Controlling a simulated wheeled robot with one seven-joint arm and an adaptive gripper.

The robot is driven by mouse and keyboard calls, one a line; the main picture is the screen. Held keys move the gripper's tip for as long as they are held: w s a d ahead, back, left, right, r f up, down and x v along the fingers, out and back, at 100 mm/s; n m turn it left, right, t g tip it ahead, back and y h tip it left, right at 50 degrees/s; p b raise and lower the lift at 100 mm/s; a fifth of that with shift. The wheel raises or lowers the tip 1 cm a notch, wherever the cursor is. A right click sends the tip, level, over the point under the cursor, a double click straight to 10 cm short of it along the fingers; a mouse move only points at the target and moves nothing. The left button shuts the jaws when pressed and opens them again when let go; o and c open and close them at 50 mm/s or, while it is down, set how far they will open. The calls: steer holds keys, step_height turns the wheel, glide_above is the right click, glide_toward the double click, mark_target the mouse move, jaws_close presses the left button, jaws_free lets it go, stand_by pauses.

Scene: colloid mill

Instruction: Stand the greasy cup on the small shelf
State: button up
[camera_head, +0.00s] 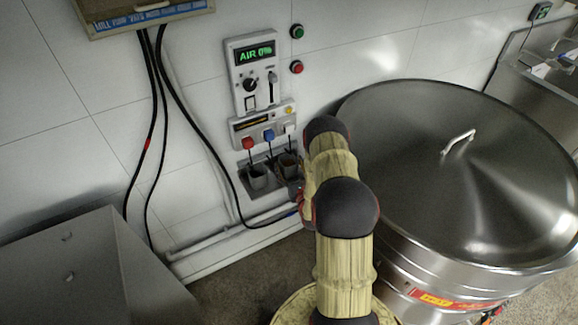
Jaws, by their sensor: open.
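A small grey shelf (245,188) is fixed low on the white wall, under a control panel. Two dark cups show there: a left cup (258,178) standing upright on the shelf, and a right cup (287,164) close to my gripper. I cannot tell from this view which one is greasy. My gripper (294,188) is at the right end of the shelf, beside the right cup, and is open. My own arm hides much of it and the shelf's right end. Whether the fingers touch the right cup is too small to tell.
The control panel (252,72) reads "AIR 0%". Below it, a socket box (262,122) has red, blue and white plugs hanging over the shelf. A large lidded steel vessel (470,170) fills the right. A steel cabinet (90,270) stands lower left. Black cables (190,115) run down the wall.

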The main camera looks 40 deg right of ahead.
steer(key=p+v, duration=0.1)
steer(key=v, duration=1)
steer(key=w+a+r+n+t+y, duration=0.3)
steer(key=w+a+r+n+y, duration=0.6)
steer(key=a+r, duration=0.5)
steer(key=s+a+r+n+g+y, duration=0.2)
steer(key=a+r+n+g+y, duration=0.4)
steer(key=a, duration=0.5)
steer(key=s+a+r+n+g+y, duration=0.1)
steer(key=a+r+n+g+y, duration=0.4)
steer(key=a+r, duration=0.45)
steer(key=s+a+r+n+g+h, duration=0.2)
steer(key=s+a+n+g, duration=0.25)
steer(key=s+n, duration=0.35)
steer(key=s+a+r+n+g+h, duration=0.1)
steer(key=s+a+n+g+h, duration=0.3)
steer(key=s, duration=0.7)
steer(key=s+d+r+n+t+h, duration=0.5)
steer(key=s+d+r+n+h, duration=0.1)
steer(key=d, duration=0.4)
steer(key=r+n, duration=0.1)
steer(key=n, duration=0.1)
steer(key=shift+n+t+h, duration=0.3)
steer(key=shift+t, duration=0.05)
